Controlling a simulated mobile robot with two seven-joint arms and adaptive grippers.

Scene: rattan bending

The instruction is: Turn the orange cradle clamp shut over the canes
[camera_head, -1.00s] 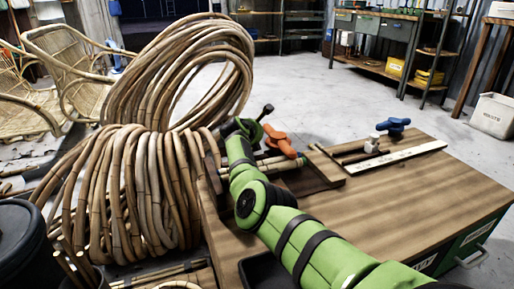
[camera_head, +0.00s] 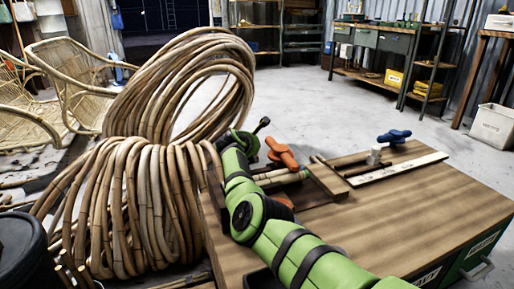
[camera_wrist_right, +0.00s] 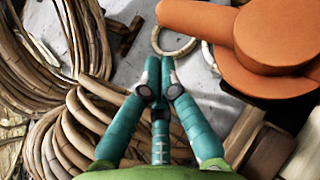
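The orange cradle clamp (camera_head: 282,153) stands at the left end of the workbench, beside the canes (camera_head: 285,178) lying in the wooden cradle. In the right wrist view the orange clamp (camera_wrist_right: 275,45) fills the upper right, close to the camera. My right gripper (camera_wrist_right: 160,62) has its teal fingers drawn together at the tips with nothing between them. It is left of the clamp in that view, and I see no contact. In the head view my green right arm partly hides the cradle's left side. My left gripper is not in view.
A blue-handled clamp (camera_head: 393,136) stands at the back of the workbench (camera_head: 400,215), near a pale strip (camera_head: 400,168). Large cane coils (camera_head: 135,205) crowd the left side, close to my right arm.

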